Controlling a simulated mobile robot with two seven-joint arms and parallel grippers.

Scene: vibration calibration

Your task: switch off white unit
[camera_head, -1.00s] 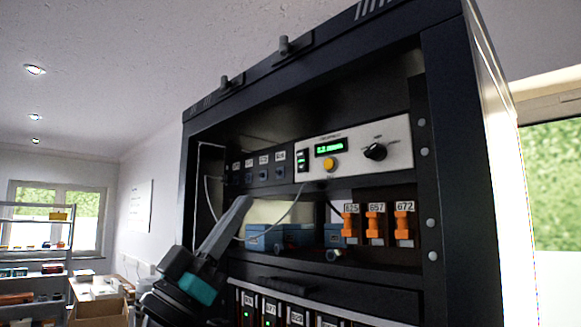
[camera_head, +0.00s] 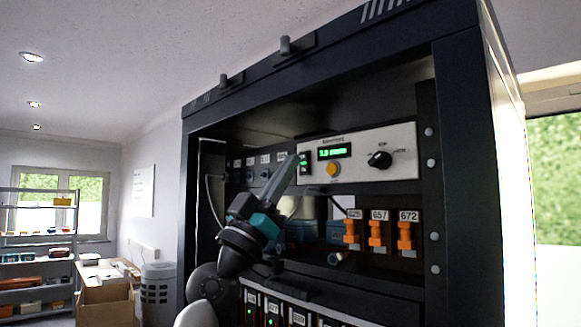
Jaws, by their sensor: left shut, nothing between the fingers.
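The white unit (camera_head: 357,141) is a pale panel in the upper part of the black rack. It has a lit green display (camera_head: 334,152), a yellow button (camera_head: 333,170), a black knob (camera_head: 380,160) and a small black rocker switch (camera_head: 304,164) with a green light at its left end. My left gripper (camera_head: 292,166) is shut and empty. Its fingertips point up and right, at the left edge of the white unit beside the rocker switch. I cannot tell whether they touch it. My right gripper is not in view.
The black rack (camera_head: 458,150) surrounds the panel. Orange breakers (camera_head: 377,236) sit below right, and blue boxes (camera_head: 300,233) lie behind my gripper. A thin cable hangs at the left. A cardboard box (camera_head: 105,303) and shelves (camera_head: 35,250) stand far left.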

